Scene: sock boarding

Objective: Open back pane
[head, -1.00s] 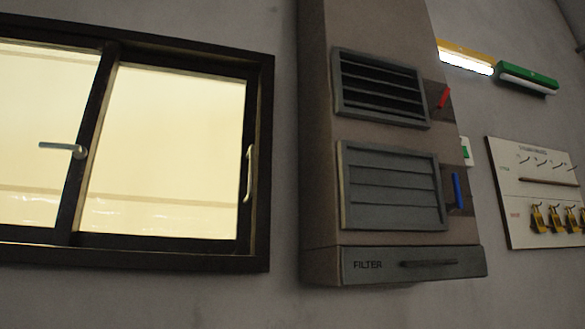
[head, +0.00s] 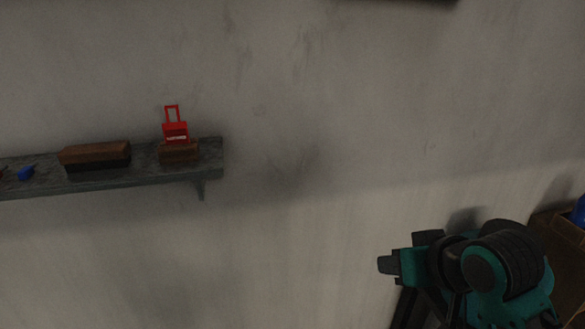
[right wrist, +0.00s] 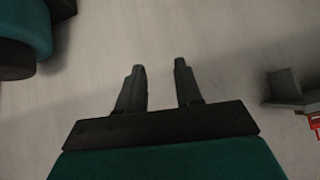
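The window and its panes are not clearly in view. Only a dark edge (head: 415,1) shows at the top of the head view, and I cannot tell if it is the window frame. My right gripper (head: 388,264) is at the lower right of the head view, in front of the bare wall. In the right wrist view my right gripper (right wrist: 160,66) has its two fingers apart with nothing between them. My left gripper is in neither view.
A brown box (head: 560,240) stands at the right edge. The wall between is clear.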

